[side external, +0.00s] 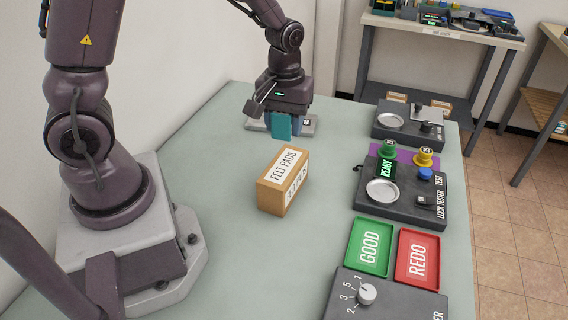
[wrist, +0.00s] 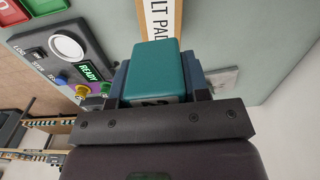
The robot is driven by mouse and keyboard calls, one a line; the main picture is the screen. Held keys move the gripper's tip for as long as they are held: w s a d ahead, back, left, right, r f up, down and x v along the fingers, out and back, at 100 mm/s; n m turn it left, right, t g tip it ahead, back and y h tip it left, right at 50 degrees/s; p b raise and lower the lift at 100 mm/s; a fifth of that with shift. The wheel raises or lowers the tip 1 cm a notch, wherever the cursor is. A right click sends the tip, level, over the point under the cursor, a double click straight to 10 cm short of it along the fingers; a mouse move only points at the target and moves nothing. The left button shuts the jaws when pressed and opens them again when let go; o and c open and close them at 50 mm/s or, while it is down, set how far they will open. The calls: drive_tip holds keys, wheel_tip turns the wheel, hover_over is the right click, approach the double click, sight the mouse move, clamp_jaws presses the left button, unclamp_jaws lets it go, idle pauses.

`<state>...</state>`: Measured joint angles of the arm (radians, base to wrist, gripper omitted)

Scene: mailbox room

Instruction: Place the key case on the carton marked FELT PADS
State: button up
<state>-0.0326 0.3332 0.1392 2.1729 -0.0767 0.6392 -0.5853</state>
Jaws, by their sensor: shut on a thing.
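The teal key case (side external: 281,127) is in my gripper (side external: 284,121) at the far end of the table; it also shows in the wrist view (wrist: 153,68) between the two blue fingers. My gripper (wrist: 157,85) is shut on it. The case points downward in the side view; I cannot tell its exact height above the table. The cardboard carton marked FELT PADS (side external: 284,181) stands on the table, nearer the side camera than my gripper and apart from it. Its top looks bare. Part of its label shows in the wrist view (wrist: 161,22).
A grey plate (side external: 309,125) lies behind and below my gripper. To the right stand the lock tester (side external: 400,207), another dark unit with a dish (side external: 407,121), a green GOOD tray (side external: 369,246) and a red REDO tray (side external: 418,259). The table between gripper and carton is clear.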

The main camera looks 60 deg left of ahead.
sight(284, 165)
drive_tip(key=shift+s+d+f, duration=0.1)
drive_tip(key=shift+f, duration=3.9)
drive_tip(key=shift+f, duration=0.15)
drive_tip(key=o, duration=1)
drive_tip(key=shift+c, duration=0.2)
